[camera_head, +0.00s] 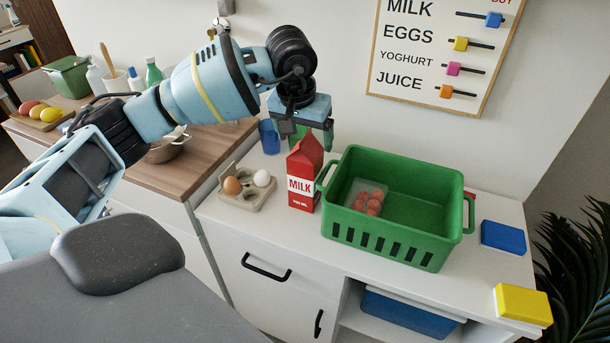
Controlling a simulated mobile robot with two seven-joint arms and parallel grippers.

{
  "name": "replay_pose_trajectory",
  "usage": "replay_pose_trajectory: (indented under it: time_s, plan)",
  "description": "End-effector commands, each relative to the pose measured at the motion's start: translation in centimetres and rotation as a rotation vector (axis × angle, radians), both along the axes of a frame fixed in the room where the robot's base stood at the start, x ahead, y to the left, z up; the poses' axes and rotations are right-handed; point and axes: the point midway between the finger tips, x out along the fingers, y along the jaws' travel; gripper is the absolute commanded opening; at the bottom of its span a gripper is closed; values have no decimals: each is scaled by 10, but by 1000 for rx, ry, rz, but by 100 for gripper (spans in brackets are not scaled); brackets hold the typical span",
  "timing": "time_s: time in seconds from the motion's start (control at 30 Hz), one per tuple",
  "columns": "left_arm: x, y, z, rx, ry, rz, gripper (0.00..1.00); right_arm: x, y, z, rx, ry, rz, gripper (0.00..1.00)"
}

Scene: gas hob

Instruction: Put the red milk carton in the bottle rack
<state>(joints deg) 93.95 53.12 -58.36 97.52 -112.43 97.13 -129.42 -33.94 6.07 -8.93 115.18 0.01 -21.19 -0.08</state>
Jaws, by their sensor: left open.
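The red milk carton (301,183) stands upright on the white counter, with a white "MILK" label on its front. It is close to the left end of the green basket (385,237). My left gripper (306,133) points down over the carton's peaked top and is open. Whether its fingers touch the carton top I cannot tell. No clear bottle rack shows in this view. My right gripper is not in view.
An egg tray (246,196) with a brown and a white egg is left of the carton. The basket holds a pack of red round items (366,198). A blue box (503,237) and a yellow box (523,304) lie to the right. A blue cup (269,137) stands behind.

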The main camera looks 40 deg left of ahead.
Motion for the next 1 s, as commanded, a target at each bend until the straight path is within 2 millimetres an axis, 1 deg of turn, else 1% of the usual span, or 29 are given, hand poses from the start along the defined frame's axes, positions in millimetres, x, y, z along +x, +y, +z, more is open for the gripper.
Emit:
replay_pose_trajectory:
  time_s: [0.1, 0.2, 0.3, 0.5, 0.57, 1.0]
  plan:
    - [7, 2, -16, 0, 1, 1, 86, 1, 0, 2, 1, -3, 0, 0]
    - [9, 2, -25, 0, 0, 0, 86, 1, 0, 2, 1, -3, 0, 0]
    - [11, 2, -29, 0, -1, 0, 86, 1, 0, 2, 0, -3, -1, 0]
    - [11, 2, -29, 0, -2, 0, 86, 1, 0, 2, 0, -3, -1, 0]
    - [11, 2, -29, 0, -1, 0, 79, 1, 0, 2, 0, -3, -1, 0]
    - [11, 2, -28, 0, -1, 0, 21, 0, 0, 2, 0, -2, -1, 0]
